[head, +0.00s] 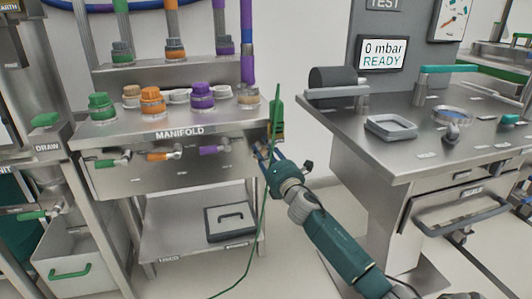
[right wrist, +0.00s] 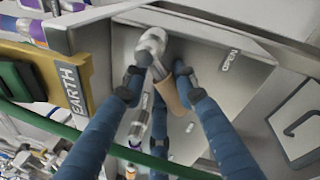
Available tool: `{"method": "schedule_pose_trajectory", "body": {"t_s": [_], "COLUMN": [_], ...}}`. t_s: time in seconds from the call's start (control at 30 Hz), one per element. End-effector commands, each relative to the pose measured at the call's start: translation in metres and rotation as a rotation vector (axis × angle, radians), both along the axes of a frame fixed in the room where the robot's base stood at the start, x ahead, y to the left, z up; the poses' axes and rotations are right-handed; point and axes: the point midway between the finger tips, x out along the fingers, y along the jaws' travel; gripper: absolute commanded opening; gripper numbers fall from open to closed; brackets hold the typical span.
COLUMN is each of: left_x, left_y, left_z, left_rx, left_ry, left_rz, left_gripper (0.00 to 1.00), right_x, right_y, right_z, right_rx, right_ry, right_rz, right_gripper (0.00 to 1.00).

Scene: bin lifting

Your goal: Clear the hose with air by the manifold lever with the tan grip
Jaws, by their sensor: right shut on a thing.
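The manifold (head: 190,133) is a steel bench on the left in the head view. Green, orange and purple lever grips stick out along its front. My right gripper (head: 264,156) is at the manifold's right front corner. In the right wrist view, its blue fingers (right wrist: 160,92) are closed around the lever with the tan grip (right wrist: 172,97). The lever's metal end (right wrist: 152,42) shows between the fingers. In the head view, my gripper hides this lever. The hose cannot be told apart for certain. My left gripper is not in view.
A green clamp (head: 277,120) hangs at the manifold's corner beside my gripper. Its green cable (head: 262,215) runs past my right arm to the floor. A steel test bench (head: 400,150) stands at right, with a display (head: 383,53) reading 0 mbar READY.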

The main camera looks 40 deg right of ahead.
Motion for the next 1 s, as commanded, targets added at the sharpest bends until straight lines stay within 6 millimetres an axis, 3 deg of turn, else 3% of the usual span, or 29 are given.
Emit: {"method": "schedule_pose_trajectory", "body": {"t_s": [0.23, 0.5, 1.0], "left_x": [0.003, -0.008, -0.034], "left_y": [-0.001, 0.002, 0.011], "left_z": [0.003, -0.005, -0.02], "left_rx": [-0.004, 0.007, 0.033], "left_ry": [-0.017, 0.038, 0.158], "left_rz": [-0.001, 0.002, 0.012], "left_gripper": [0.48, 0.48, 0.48], "right_x": [0.001, 0.002, 0.002], "right_y": [0.003, 0.005, 0.004], "right_z": [0.008, 0.017, 0.024], "right_rx": [0.225, 0.441, 0.656], "right_ry": [-0.091, -0.18, -0.267], "right_rz": [-0.002, -0.003, -0.003], "right_gripper": [0.0, 0.0, 0.0]}}
